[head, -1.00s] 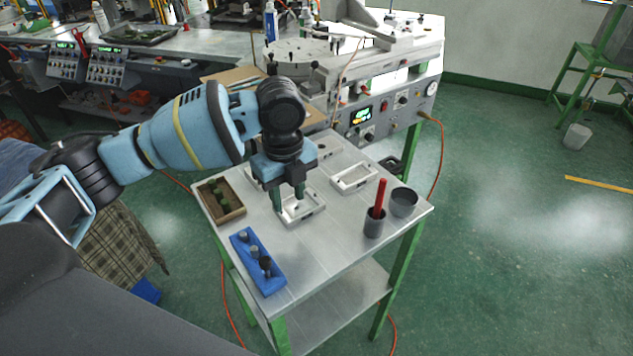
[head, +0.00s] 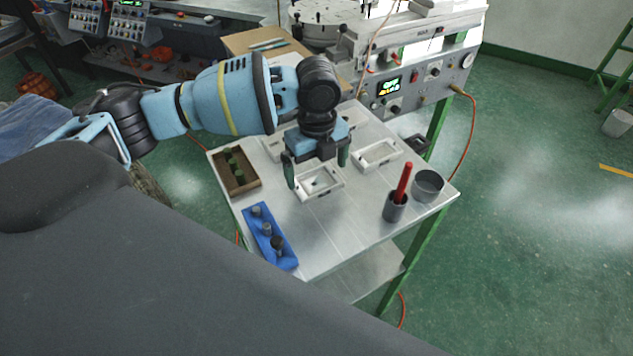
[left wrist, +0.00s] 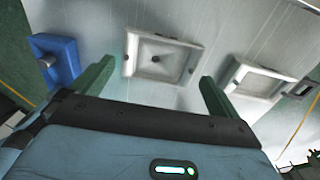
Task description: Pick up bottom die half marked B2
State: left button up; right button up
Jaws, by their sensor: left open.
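A pale, tray-like die half (head: 336,194) with a small dark peg in its cavity lies on the metal cart top. It also shows in the left wrist view (left wrist: 137,69). Any B2 mark is too small to read. My left gripper (head: 317,176) is open and empty, its green fingers spread over this die half, left and right of it in the picture. In the left wrist view the gripper's fingertips (left wrist: 157,70) flank the die half's near edge. I cannot tell their exact height above it. Another pale die half (head: 396,154) lies to the right. My right gripper is out of view.
A brown tray with green pieces (head: 234,187) and a blue block with pegs (head: 287,262) lie on the left. A cup with a red stick (head: 394,212) and a grey bowl (head: 428,190) stand on the right. Another pale part is partly hidden behind my gripper.

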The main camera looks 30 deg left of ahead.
aim_at(316, 183)
pick_arm(q)
jog(key=shift+a+f, duration=0.1)
jog(key=shift+f, duration=1.4)
jog(key=c, duration=0.8)
jog(key=shift+o, duration=0.2)
jog(key=shift+w+r, duration=0.1)
notch_tip(316, 183, up, 10)
